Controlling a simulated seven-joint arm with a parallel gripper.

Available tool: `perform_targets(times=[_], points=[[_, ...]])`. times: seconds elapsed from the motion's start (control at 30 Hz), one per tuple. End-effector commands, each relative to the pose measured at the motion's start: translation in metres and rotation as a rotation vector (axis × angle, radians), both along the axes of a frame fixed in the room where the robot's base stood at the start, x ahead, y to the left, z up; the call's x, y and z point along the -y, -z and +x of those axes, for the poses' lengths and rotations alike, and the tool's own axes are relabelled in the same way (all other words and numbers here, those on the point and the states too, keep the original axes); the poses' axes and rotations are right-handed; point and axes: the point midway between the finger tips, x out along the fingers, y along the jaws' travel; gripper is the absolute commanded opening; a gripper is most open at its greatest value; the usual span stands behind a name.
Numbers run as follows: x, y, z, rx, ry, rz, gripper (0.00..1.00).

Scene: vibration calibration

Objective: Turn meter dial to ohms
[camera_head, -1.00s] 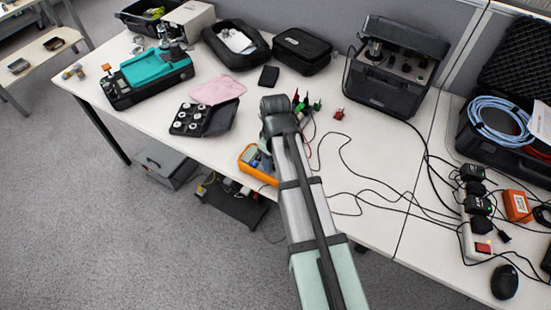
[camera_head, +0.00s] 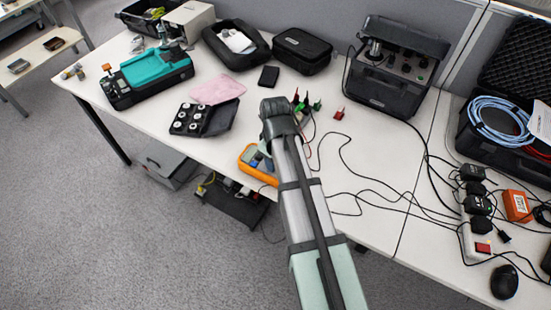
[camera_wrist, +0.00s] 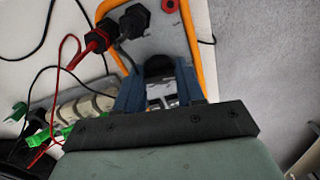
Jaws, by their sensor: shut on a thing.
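The meter (camera_head: 262,176) is an orange-edged unit lying on the table near its front edge, partly hidden by my arm. In the wrist view its grey face and orange rim (camera_wrist: 191,38) show, with dark and red plugs at the top. My gripper (camera_wrist: 158,78) has its blue fingers down over the meter's face, on either side of the dark dial (camera_wrist: 158,64). The fingers are shut on the dial and hide much of it. The dial's pointer and markings cannot be read. In the head view my arm hides most of the gripper.
Red and black leads (camera_wrist: 70,52) run from the plugs beside a pale terminal block (camera_wrist: 80,105) with green clips. A black tray of weights (camera_head: 190,119) and a pink cloth (camera_head: 217,90) lie left of the meter. Cables (camera_head: 375,190) spread across the table to the right.

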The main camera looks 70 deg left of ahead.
Motion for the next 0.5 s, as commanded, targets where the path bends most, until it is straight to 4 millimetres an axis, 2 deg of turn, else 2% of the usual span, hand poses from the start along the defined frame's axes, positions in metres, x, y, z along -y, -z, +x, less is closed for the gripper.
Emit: perform_targets(times=[0.27, 0.5], points=[[-0.0001, -0.0002, -0.0001, 0.000, 0.022, 0.000, 0.07], [0.0001, -0.0002, -0.0003, 0.000, 0.141, 0.000, 0.07]])
